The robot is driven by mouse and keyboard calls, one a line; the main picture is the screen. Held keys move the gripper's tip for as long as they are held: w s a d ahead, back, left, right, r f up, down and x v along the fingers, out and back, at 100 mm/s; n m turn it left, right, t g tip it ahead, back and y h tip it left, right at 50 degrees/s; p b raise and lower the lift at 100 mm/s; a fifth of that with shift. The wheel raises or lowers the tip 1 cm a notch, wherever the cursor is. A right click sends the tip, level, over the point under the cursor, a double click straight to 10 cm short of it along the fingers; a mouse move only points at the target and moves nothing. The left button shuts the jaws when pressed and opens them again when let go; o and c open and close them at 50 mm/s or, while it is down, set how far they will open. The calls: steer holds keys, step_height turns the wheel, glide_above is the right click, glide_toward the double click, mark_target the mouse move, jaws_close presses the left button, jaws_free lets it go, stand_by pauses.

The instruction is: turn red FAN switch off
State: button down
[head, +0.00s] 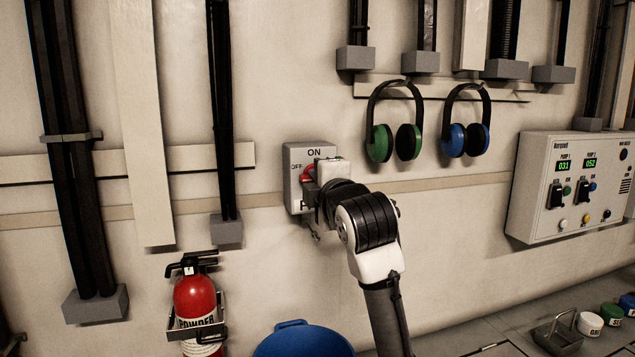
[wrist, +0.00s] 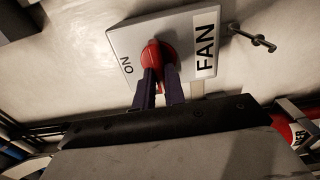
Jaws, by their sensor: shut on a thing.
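The red FAN switch (head: 308,173) is a round red rotary knob on a grey wall box (head: 291,190) with the printed words ON at the top and OFF at the left. In the head view my gripper (head: 313,179) is at the box and covers most of the knob. In the wrist view the red knob (wrist: 160,53) sits on the box (wrist: 185,30) between the words ON and FAN. There my gripper (wrist: 160,75) has its two dark fingers closed on the knob's grip. The knob's exact angle is hard to tell behind the fingers.
A red fire extinguisher (head: 195,300) hangs at lower left, and a blue bucket (head: 300,342) stands below. Green earmuffs (head: 380,140) and blue earmuffs (head: 456,138) hang at upper right. A pump control panel (head: 540,215) is on the right. The wall around the box is mostly clear.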

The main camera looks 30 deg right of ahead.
steer(key=c, duration=1.5)
jaws_free()
steer(key=shift+o, duration=0.2)
steer(key=b+v, duration=0.3)
steer(key=v, duration=1)
steer(key=shift+s, duration=0.4)
steer(key=shift+a, duration=0.1)
